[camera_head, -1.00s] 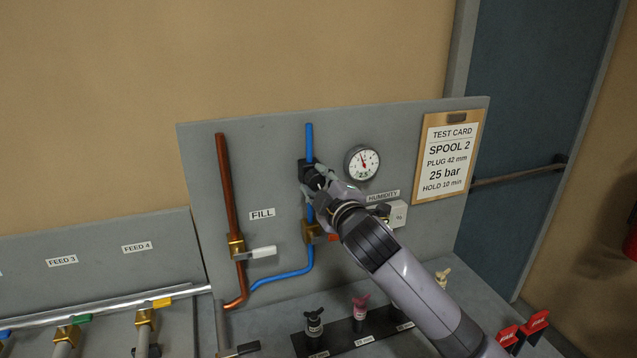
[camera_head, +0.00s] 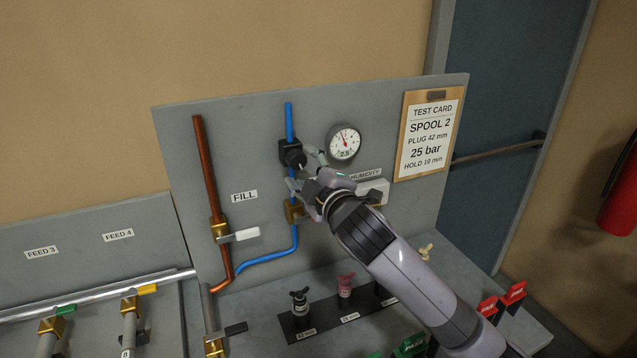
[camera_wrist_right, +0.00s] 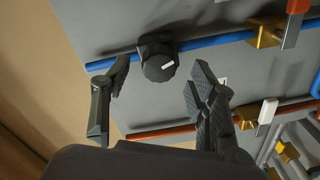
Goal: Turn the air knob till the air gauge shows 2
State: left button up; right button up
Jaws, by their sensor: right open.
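The air knob (camera_head: 294,158) is a black round knob on a black block on the blue pipe, fixed to the grey panel. In the right wrist view the knob (camera_wrist_right: 160,66) shows a white mark on its face. My right gripper (camera_head: 305,170) is open just in front of and below the knob. In the wrist view its fingers (camera_wrist_right: 158,75) are spread to either side of the knob, apart from it. The round white air gauge (camera_head: 344,143) is right of the knob, with a red needle pointing up and slightly left; its numbers are too small to read. My left gripper is not in view.
A copper pipe (camera_head: 205,170) with a white-handled valve (camera_head: 238,236) runs left of the blue pipe. A humidity box (camera_head: 374,190) sits behind my right arm. A test card (camera_head: 428,133) hangs at right. Plugs (camera_head: 300,300) stand on the bench below.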

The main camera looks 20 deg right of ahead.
jog(key=s, duration=0.8)
jog(key=shift+s+d+r, duration=0.2)
jog(key=shift+s+d, duration=0.05)
jog(key=shift+s, duration=0.15)
